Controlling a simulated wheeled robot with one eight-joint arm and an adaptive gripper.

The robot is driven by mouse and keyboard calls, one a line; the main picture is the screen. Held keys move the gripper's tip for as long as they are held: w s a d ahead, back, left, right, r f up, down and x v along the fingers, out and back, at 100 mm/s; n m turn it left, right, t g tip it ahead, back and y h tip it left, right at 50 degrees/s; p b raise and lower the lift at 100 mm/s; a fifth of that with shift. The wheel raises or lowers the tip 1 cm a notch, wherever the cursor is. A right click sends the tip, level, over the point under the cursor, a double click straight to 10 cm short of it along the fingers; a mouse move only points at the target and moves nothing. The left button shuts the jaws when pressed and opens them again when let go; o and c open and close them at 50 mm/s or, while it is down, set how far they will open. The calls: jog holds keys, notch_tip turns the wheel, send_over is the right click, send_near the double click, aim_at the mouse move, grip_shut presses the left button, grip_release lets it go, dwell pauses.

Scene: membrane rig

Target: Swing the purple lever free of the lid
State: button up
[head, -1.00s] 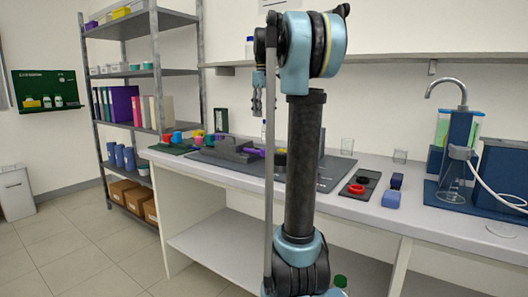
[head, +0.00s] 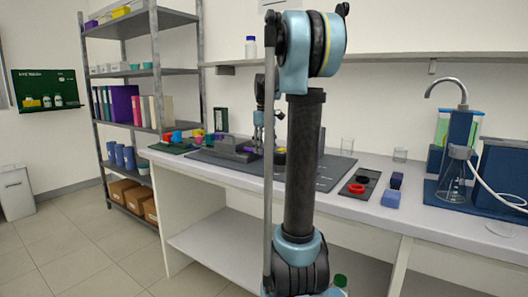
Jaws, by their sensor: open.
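My gripper (head: 259,146) hangs pointing down over the bench, low at the right end of a grey rig (head: 230,149), and its jaws are open. My own arm and the gripper hide most of the lever. I cannot tell whether the gripper touches it. The lid cannot be made out apart from the grey rig at this size.
The rig stands on a dark mat (head: 333,171). Small coloured cups (head: 178,137) stand to its left. A dark tray with a red ring (head: 356,188) and blue blocks (head: 391,198) lie to the right. A shelf (head: 430,66) runs along the wall above.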

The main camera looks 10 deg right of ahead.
jog(key=shift+f, duration=0.55)
grip_shut()
jog(key=shift+s+d, duration=0.1)
jog(key=shift+d, duration=0.05)
